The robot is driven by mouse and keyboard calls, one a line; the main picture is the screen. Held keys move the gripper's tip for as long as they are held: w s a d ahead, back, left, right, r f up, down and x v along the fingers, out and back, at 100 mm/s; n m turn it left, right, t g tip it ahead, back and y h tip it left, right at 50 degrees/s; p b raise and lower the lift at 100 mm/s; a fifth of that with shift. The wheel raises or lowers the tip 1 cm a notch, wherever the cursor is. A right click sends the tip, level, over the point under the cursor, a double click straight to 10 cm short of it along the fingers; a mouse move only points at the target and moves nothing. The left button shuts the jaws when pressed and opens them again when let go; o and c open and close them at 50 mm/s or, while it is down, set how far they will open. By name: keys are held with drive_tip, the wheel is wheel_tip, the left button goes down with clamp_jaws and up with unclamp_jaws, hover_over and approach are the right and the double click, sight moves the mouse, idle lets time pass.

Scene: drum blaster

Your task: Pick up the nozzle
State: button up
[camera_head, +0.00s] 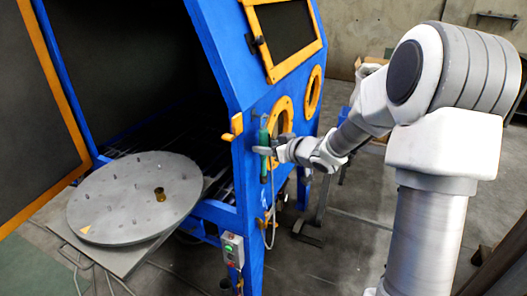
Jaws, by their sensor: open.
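The nozzle seems to be the slim green upright piece (264,165) at the front of the blue cabinet, beside the round orange-rimmed port. A pale hose hangs below it. My gripper (264,149) reaches in from the right at the height of this piece, with its fingers at or around its upper part. The gripper is open. The fingers are small in this view, so I cannot tell whether they touch the piece.
The blue blast cabinet (222,62) stands open at the left. Its round grey turntable (120,205) carries a small brass-coloured part (160,194). A control box with a green button (232,249) is on the cabinet's front post. Open floor lies at the bottom centre.

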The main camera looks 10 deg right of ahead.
clamp_jaws()
drive_tip(key=shift+r, duration=0.1)
idle(0.4)
drive_tip(key=shift+r+p, duration=0.3)
drive_tip(key=shift+r, duration=0.35)
drive_tip(key=shift+s+d+r, duration=0.1)
drive_tip(key=shift+s+d, duration=0.05)
drive_tip(key=shift+s, duration=0.05)
drive_tip(key=s+d, duration=0.4)
drive_tip(key=s, duration=0.3)
drive_tip(key=s+d+p, duration=0.1)
drive_tip(key=s+d, duration=0.3)
drive_tip(key=s, duration=0.4)
drive_tip(key=shift+s, duration=0.3)
